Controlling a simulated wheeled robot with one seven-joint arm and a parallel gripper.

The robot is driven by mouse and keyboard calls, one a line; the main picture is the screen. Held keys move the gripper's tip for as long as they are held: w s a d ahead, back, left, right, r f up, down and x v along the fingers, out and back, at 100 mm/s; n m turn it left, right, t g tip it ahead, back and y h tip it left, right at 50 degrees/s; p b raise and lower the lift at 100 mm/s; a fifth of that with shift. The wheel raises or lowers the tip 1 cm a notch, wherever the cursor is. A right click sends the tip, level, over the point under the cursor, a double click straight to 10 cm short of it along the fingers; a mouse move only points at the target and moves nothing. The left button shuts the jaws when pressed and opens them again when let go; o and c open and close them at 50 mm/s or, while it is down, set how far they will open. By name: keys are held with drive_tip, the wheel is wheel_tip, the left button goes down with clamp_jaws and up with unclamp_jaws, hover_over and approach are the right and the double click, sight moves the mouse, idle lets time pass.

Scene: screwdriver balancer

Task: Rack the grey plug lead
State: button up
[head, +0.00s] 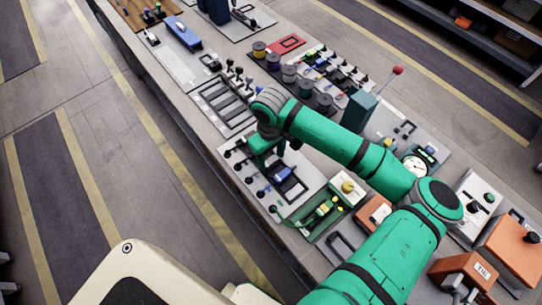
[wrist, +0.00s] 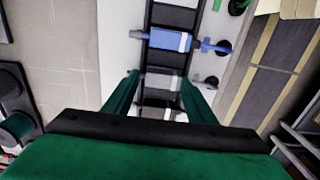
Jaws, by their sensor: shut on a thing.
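My gripper (head: 265,150) points down over a low rack with dark slots (head: 297,191) near the bench's front edge. In the wrist view its two green fingers (wrist: 160,80) stand a little apart, shut on the pale grey plug (wrist: 160,83) between them. The grey plug is over the dark rack, which also shows in the wrist view (wrist: 172,17); I cannot tell whether it touches a slot. In the head view the gripper hides it. A blue plug (wrist: 170,40) lies across the rack beside it.
A green plug device (head: 322,210) and a box with a yellow button (head: 347,188) sit right of the rack. Several black knobs (head: 249,180) line the panel's left edge. Spools (head: 289,73) stand farther back.

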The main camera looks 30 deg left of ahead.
drive_tip(key=o, duration=1.1)
drive_tip(key=shift+c, duration=0.2)
wheel_tip(320, 180, up, 11)
drive_tip(key=shift+a+f, duration=0.1)
drive_tip(key=shift+f, duration=0.05)
